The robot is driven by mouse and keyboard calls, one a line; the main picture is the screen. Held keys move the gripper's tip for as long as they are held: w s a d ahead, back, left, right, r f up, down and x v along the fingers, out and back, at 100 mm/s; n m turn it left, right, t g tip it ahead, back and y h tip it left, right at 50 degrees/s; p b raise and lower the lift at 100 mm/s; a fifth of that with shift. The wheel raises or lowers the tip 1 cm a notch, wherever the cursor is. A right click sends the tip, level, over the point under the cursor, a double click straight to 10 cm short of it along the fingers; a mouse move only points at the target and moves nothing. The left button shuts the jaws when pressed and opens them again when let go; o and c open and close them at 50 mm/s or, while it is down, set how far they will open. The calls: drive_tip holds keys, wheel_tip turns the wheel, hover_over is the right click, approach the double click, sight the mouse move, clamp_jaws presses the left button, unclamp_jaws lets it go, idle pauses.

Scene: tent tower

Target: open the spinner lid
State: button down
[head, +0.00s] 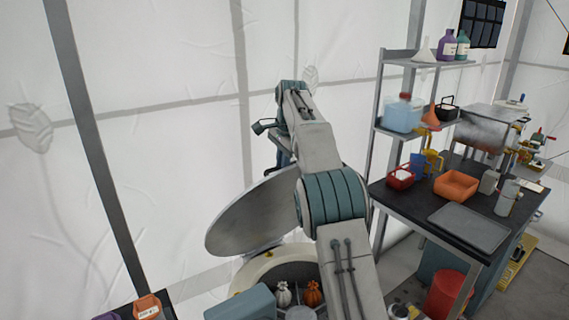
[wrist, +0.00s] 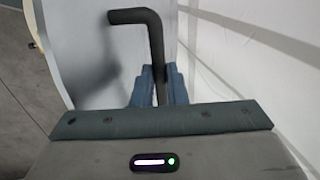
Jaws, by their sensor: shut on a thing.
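The spinner lid (head: 250,215) is a large grey disc, tilted up and standing open above the round spinner body (head: 265,267). Inside the spinner, white and orange tied bundles show. In the wrist view the lid (wrist: 85,50) is the pale curved panel at left, with a dark bent handle (wrist: 150,50) beside it. My gripper (wrist: 160,85) has its blue fingers shut on the handle's straight part. In the head view my arm crosses in front of the lid's right side, and the handle's grip is hidden there.
At right stands a dark-topped bench (head: 405,205) with an orange bin (head: 456,186), a grey tray (head: 470,228) and a shelf above. A red bucket (head: 446,293) stands on the floor. The white tent wall (head: 170,130) is close behind the lid.

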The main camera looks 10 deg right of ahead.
drive_tip(key=shift+a+f, duration=0.2)
drive_tip(key=shift+f, duration=0.3)
drive_tip(key=c, duration=1.5)
unclamp_jaws()
drive_tip(key=shift+w, duration=0.1)
drive_tip(key=shift+o, duration=0.2)
drive_tip(key=shift+w+a+f, duration=0.15)
drive_tip(key=shift+w+a, duration=0.05)
drive_tip(key=shift+w, duration=0.1)
drive_tip(key=shift+s+d+r, duration=0.15)
drive_tip(key=shift+d+r, duration=0.15)
drive_tip(key=shift+r, duration=0.05)
drive_tip(key=shift+a+r, duration=0.1)
drive_tip(key=shift+r, duration=0.2)
drive_tip(key=shift+w+r, duration=0.2)
drive_tip(key=shift+r, duration=1.1)
drive_tip(key=s+d+r, duration=0.5)
drive_tip(key=d+r, duration=0.2)
drive_tip(key=d, duration=0.3)
drive_tip(key=shift+s+d+r, duration=0.15)
drive_tip(key=shift+s+r, duration=0.05)
